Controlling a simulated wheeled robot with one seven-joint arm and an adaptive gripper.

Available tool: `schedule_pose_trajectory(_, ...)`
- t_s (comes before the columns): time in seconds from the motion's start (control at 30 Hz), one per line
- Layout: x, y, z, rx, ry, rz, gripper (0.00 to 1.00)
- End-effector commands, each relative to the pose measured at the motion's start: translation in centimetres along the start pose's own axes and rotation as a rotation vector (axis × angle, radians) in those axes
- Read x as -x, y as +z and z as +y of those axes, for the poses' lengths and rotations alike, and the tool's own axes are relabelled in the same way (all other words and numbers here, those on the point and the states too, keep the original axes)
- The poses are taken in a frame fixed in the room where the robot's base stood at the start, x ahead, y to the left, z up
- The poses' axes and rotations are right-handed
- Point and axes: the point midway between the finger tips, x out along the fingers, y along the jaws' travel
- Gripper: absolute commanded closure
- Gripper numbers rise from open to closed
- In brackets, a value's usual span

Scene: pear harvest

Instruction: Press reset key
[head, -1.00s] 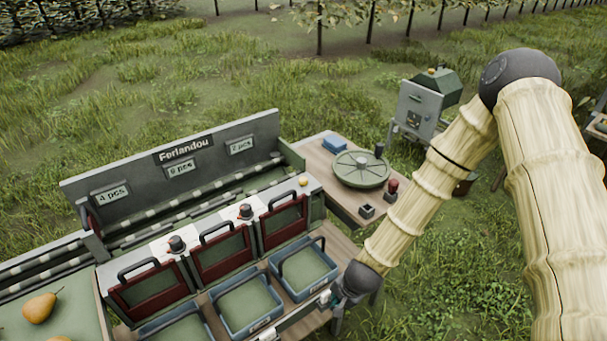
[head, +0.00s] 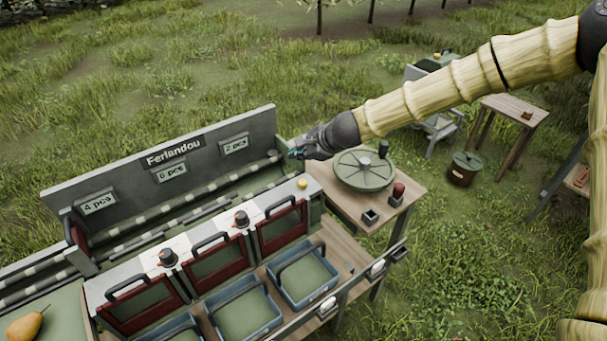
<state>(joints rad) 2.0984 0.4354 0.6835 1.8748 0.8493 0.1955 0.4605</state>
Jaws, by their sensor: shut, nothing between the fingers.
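My gripper (head: 297,151) is shut and empty, in the air at the right end of the grey sign board, pointing left. A small yellow-orange button (head: 302,184) sits on the right end of the white-topped sorting unit, below my gripper in the picture and apart from it. A red-topped knob (head: 398,191) and a small dark square block (head: 370,216) stand on the wooden side table. No part is readably labelled as the reset key. My gripper and wrist cover the back left corner of the side table.
A green round wheel (head: 364,169) with an upright dark handle (head: 384,148) lies on the side table (head: 335,188), close under my wrist. The sign board (head: 160,160) rises behind the conveyor. Blue crates (head: 304,275) stand below red-framed gates. Black knobs (head: 241,219) top the unit.

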Motion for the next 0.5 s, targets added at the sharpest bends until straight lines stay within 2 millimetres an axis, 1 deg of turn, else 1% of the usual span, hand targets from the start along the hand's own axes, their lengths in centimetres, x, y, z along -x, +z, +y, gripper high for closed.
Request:
schedule_pose_trajectory(0.03, 0.24, 0.15, -0.41, -0.007, -0.005, -0.004, 1.00)
schedule_pose_trajectory(0.13, 0.48, 0.09, -0.72, -0.016, -0.010, -0.006, 1.00)
schedule_pose_trajectory(0.5, 0.61, -0.42, -0.66, -0.019, -0.012, -0.002, 1.00)
